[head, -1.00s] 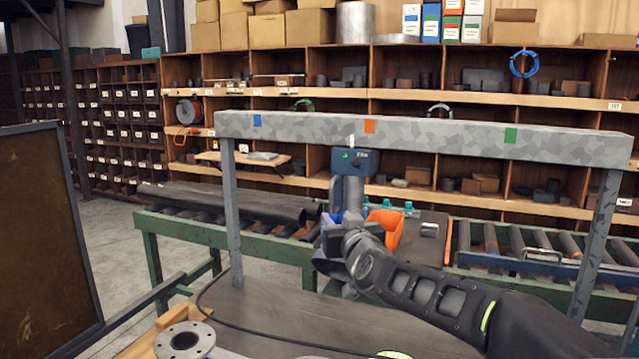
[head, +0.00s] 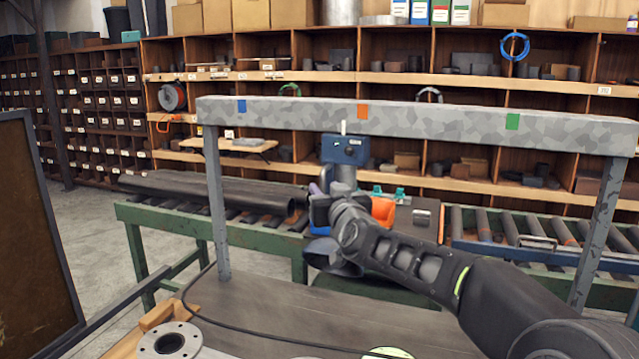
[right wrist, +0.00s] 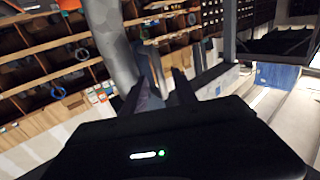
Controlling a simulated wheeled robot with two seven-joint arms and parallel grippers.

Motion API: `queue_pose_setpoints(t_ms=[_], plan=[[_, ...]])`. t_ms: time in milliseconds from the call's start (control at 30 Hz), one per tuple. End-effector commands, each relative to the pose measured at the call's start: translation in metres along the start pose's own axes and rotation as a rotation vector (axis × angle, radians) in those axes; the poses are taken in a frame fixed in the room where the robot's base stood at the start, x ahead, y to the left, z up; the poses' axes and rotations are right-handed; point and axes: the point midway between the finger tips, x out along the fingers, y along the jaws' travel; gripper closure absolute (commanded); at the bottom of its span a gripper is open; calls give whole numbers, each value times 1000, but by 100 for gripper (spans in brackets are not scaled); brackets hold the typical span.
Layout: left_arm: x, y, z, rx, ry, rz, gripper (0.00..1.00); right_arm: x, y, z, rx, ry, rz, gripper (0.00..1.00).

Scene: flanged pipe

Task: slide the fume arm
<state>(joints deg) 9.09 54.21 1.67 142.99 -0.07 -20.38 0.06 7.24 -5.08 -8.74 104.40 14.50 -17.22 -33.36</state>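The fume arm hangs from a grey mottled rail (head: 420,121). Its blue carriage box (head: 345,150) with a white pointer (head: 343,127) stands just left of the orange mark (head: 362,111). A grey tube below the box leads down to a dark hood (head: 332,258), partly hidden by my right arm. My right gripper (head: 328,205) is at the tube, below the box. In the right wrist view the grey tube (right wrist: 112,45) is just left of the fingers (right wrist: 168,82), which look apart; contact cannot be told. My left gripper is out of view.
The rail also has a blue mark (head: 241,106) and a green mark (head: 512,121), with posts at both ends. A grey bench (head: 270,305) with a cable and a flange (head: 170,342) lies below. Roller conveyors, a dark pipe (head: 215,190) and shelves stand behind.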

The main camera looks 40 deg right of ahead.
Motion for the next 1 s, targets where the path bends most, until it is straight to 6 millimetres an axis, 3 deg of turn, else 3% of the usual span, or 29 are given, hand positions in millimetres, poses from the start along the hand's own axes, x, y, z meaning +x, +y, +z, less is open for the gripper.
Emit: queue_pose_setpoints(t_ms=[300, 700, 1000], plan=[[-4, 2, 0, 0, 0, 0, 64, 48, -1, 0, -2, -2, -1, 66], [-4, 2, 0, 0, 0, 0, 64, 56, -1, 0, 0, 0, -1, 67], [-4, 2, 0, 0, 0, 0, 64, 56, -1, 0, 0, 0, -1, 91]])
